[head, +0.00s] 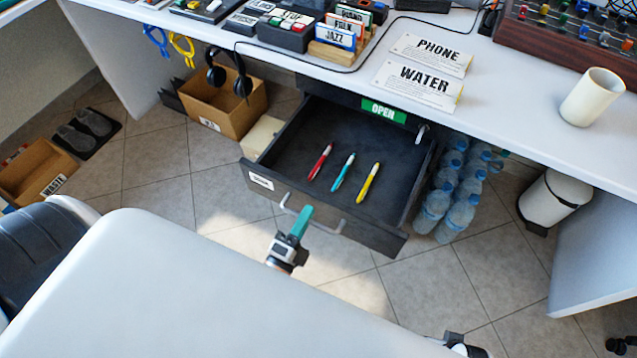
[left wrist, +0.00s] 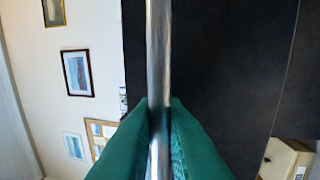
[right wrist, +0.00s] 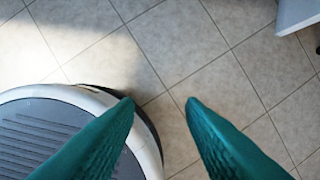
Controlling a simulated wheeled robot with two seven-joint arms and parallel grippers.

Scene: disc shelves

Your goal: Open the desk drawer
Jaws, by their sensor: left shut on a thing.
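The dark desk drawer (head: 280,190) is pulled well out from under the white desk in the head view. Inside it lie a red pen (head: 320,162), a teal pen (head: 343,172) and a yellow pen (head: 369,182). My left gripper (head: 303,216) is at the drawer front, shut on the metal drawer handle (head: 337,228). In the left wrist view the green fingers (left wrist: 159,105) close on both sides of the handle bar (left wrist: 159,40). My right gripper (right wrist: 160,100) is open and empty above the floor in the right wrist view.
Water bottles (head: 447,197) stand right of the drawer, with a white bin (head: 553,198) further right. A cardboard box (head: 225,107) is on the left under the desk. A green OPEN label (head: 384,111) is on the desk edge. Tiled floor lies clear before the drawer.

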